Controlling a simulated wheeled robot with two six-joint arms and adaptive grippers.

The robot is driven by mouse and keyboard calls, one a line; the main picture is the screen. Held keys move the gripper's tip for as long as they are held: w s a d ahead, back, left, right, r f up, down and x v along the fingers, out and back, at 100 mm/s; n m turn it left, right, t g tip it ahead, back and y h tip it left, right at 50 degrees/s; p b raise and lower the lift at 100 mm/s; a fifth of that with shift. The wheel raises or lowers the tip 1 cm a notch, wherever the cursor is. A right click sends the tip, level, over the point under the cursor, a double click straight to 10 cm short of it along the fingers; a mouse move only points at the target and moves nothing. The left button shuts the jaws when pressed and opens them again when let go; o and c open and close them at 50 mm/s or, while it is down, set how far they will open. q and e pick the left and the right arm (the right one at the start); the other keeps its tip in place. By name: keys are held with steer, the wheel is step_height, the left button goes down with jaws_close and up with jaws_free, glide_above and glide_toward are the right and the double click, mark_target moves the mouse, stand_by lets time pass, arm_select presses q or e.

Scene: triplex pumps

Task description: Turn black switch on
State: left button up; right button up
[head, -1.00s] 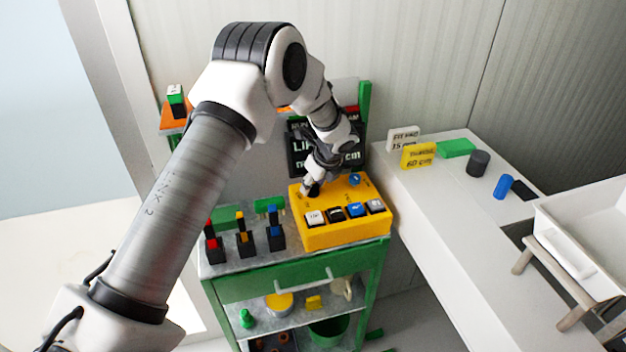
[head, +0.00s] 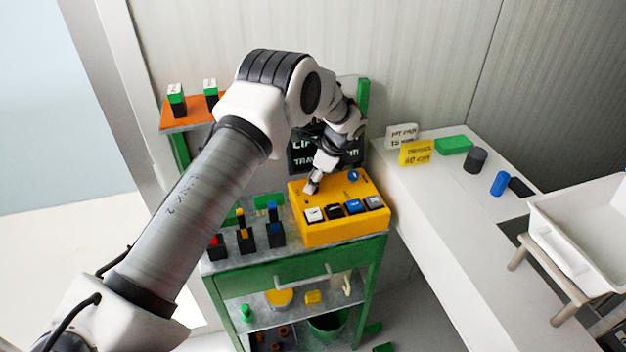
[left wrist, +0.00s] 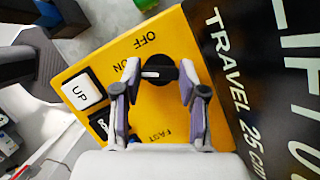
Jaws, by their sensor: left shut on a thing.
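The black switch (left wrist: 159,76) is a round knob with a white mark on the yellow control box (head: 330,235). In the left wrist view it sits beside the printed words OFF and ON, and its white mark points left, toward the ON side. My left gripper (left wrist: 158,78) is shut on the knob, one finger on each side. In the head view the left gripper (head: 312,187) comes down on the box's top at its left rear, and hides the knob there. My right gripper is not in view.
A white UP button (left wrist: 82,91) is close to the left finger. A blue knob (head: 354,175) and a row of buttons share the box. A black sign (head: 310,156) stands behind it. Several coloured switches stand left of it on the green cart (head: 290,283).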

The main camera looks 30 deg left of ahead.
arm_select(q)
steer(key=shift+s+f, duration=0.15)
steer(key=shift+f, duration=0.05)
steer(key=o, duration=1.1)
steer(key=shift+o, duration=0.2)
steer(key=shift+r, duration=0.1)
